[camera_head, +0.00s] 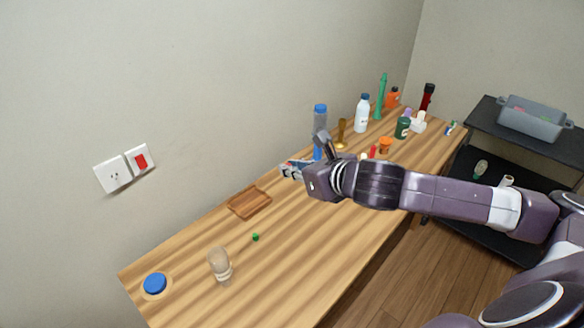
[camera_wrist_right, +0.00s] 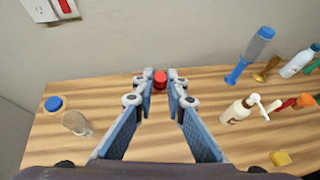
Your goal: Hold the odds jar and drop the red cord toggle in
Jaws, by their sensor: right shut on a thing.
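The odds jar (camera_head: 220,265) is a clear glass jar with a small label, standing upright near the left end of the wooden table. It also shows in the right wrist view (camera_wrist_right: 78,124), at left. A blue lid (camera_head: 155,284) lies beside it. My right gripper (camera_wrist_right: 161,82) is shut on the red cord toggle (camera_wrist_right: 160,77), which sits between the fingertips. In the head view my right gripper (camera_head: 293,170) is over the middle of the table, well to the right of the jar; the toggle cannot be made out there. My left gripper is out of view.
A wooden tray (camera_head: 249,202) and a small green piece (camera_head: 256,237) lie between jar and gripper. A blue-capped bottle (camera_head: 320,116), a white bottle (camera_head: 362,113) and several other items crowd the table's far end. The front of the table is clear.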

